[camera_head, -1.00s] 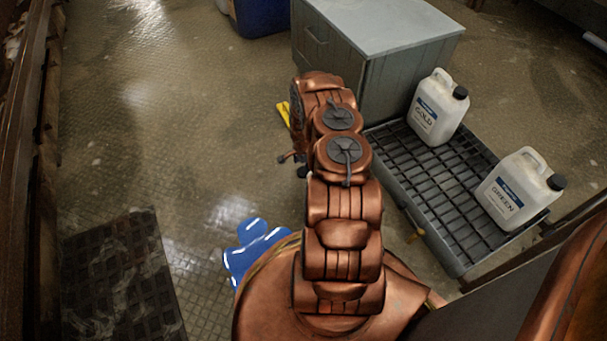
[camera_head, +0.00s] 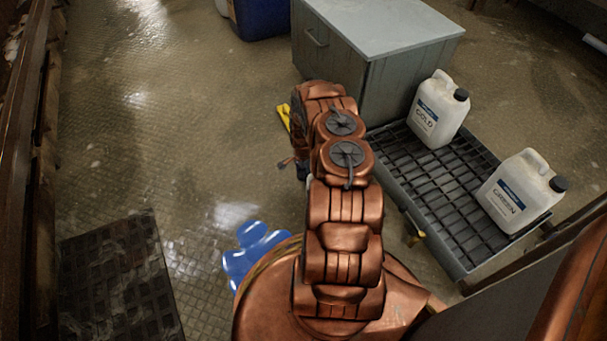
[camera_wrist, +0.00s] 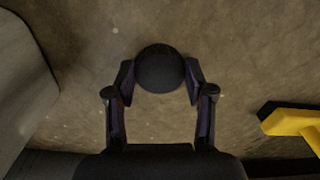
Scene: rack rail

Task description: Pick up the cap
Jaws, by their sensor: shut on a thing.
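The cap (camera_wrist: 160,68) is a round, dark, ribbed-looking piece in the wrist view. My gripper (camera_wrist: 159,80) has one finger on each side of it and is shut on it. Brown wet floor shows behind the cap; I cannot tell how high above the floor it is. In the camera_head view my copper arm covers that area, and the cap is not visible there.
A yellow item with a black edge (camera_wrist: 293,121) lies right of the gripper in the wrist view. A grey cabinet (camera_head: 365,75) and a gridded tray (camera_head: 405,165) with the GOLD jug (camera_head: 438,112) and GREEN jug (camera_head: 515,192) stand right. A dark mat (camera_head: 115,280) lies left.

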